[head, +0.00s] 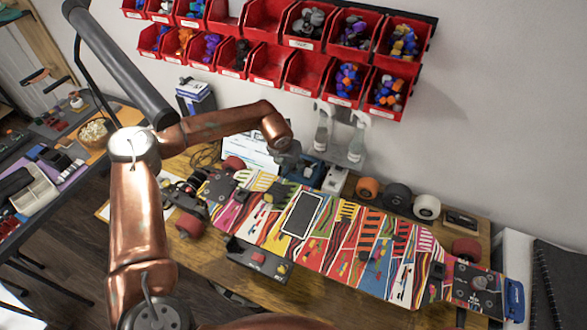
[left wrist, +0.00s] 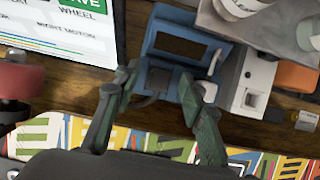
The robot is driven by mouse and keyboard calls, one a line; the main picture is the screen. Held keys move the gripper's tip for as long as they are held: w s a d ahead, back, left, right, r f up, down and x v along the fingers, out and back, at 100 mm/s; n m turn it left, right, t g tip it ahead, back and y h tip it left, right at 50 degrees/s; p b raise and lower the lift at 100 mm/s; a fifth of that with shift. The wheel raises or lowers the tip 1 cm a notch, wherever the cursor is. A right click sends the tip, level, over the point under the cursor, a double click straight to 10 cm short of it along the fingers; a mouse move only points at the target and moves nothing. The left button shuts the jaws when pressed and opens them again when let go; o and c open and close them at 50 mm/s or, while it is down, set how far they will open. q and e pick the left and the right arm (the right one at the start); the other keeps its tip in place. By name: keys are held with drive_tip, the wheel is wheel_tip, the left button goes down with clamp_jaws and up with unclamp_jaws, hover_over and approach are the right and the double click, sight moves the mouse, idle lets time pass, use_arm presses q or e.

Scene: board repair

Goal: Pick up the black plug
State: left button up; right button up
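The black plug seems to be the small dark block (left wrist: 157,79) in the left wrist view, at the front of a blue holder (left wrist: 187,45), with a dark cable near it. My left gripper (left wrist: 154,88) is open, with one green-grey finger on each side of the block. I cannot tell whether either finger touches it. In the head view my left gripper (head: 287,158) is above the back edge of the skateboard, beside the blue holder (head: 308,172). The plug cannot be made out there. My right gripper is not in view.
A colourful skateboard (head: 335,236) lies along the workbench in front of the holder. A white box (left wrist: 257,82), an orange wheel (head: 368,187) and spray bottles (head: 356,142) stand to the right. A printed sheet (left wrist: 55,38) is to the left. Red bins (head: 268,65) hang above.

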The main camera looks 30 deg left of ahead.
use_arm(q)
drive_tip(key=shift+r, duration=0.15)
drive_tip(key=shift+c, duration=0.2)
clamp_jaws()
drive_tip(key=shift+r, duration=0.65)
drive_tip(key=s+a+r+p, duration=0.2)
drive_tip(key=s+r, duration=0.9)
drive_tip(key=s, duration=0.3)
drive_tip(key=shift+a+r+p, duration=0.3)
drive_tip(key=shift+a, duration=0.1)
drive_tip(key=shift+w, duration=0.1)
